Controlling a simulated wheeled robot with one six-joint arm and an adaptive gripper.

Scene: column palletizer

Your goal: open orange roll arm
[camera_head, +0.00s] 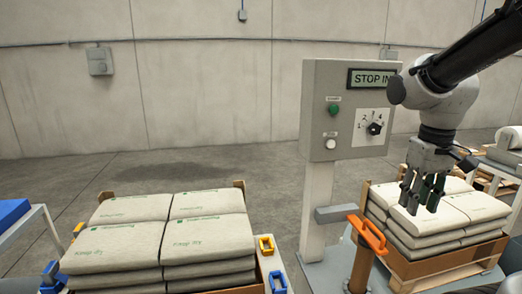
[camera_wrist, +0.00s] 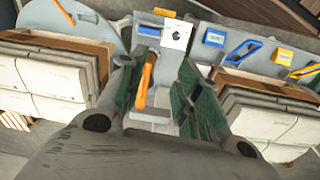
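My gripper looks empty.
A grey control cabinet (camera_head: 316,112) with a "STOP IN" display (camera_head: 373,78) stands behind the arm. Bag stacks sit on pallets at left (camera_head: 203,232) and right (camera_head: 420,240). Open floor lies behind.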

